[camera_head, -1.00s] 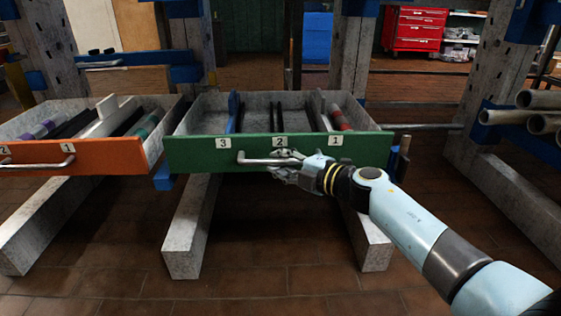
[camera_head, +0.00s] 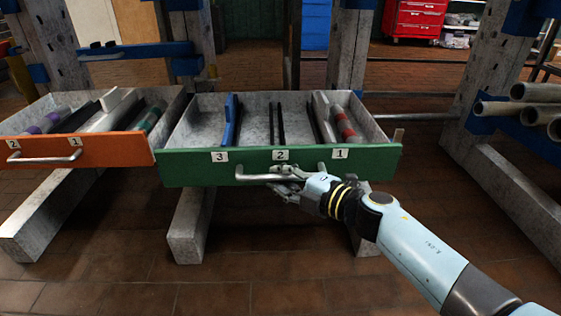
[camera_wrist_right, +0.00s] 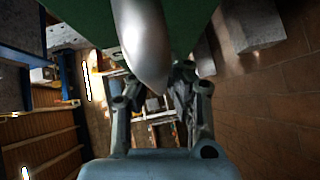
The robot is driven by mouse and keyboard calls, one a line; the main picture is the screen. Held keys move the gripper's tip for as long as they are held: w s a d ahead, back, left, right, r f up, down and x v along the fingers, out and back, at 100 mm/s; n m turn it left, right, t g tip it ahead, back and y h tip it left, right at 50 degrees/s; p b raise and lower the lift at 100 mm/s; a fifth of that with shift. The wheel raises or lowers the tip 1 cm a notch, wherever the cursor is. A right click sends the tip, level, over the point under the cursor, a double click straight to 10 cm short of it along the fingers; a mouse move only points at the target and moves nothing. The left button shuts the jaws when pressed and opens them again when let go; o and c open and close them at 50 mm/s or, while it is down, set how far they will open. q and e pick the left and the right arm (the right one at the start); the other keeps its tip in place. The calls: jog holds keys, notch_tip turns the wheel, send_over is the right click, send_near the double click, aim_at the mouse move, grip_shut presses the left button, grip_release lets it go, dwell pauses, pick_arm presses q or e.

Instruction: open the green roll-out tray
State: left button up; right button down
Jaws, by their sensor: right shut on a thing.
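The green roll-out tray (camera_head: 190,171) is pulled out toward me in the middle of the head view, its inside showing from above. Its green front carries labels 3, 2 and 1 and a metal bar handle (camera_head: 250,177). My right gripper (camera_head: 288,174) is shut on the right part of this handle. In the right wrist view the handle (camera_wrist_right: 140,40) runs down between the fingers of my right gripper (camera_wrist_right: 158,100), in front of the green panel. My left gripper is not in view.
An orange-fronted tray (camera_head: 110,148) stands open at the left, close to the green tray's left corner. Grey pipes (camera_head: 510,108) lie on a rack at the right. A red tool cabinet (camera_head: 415,18) stands at the back. The brick floor in front is clear.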

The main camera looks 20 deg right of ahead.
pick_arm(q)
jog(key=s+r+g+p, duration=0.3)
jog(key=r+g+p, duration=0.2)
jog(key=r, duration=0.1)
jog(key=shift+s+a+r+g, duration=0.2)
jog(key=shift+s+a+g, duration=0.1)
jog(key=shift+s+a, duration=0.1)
pick_arm(e)
jog(key=s+a, duration=0.3)
jog(key=s, duration=0.7)
jog(key=s+a, duration=0.3)
jog(key=s, duration=0.8)
jog(key=shift+s+a+r, duration=0.15)
jog(key=shift+s+r, duration=0.1)
jog(key=c, duration=1.3)
grip_release()
jog(key=shift+s, duration=0.1)
jog(key=shift+c, duration=0.2)
jog(key=shift+o, duration=0.3)
jog(key=shift+f, duration=0.1)
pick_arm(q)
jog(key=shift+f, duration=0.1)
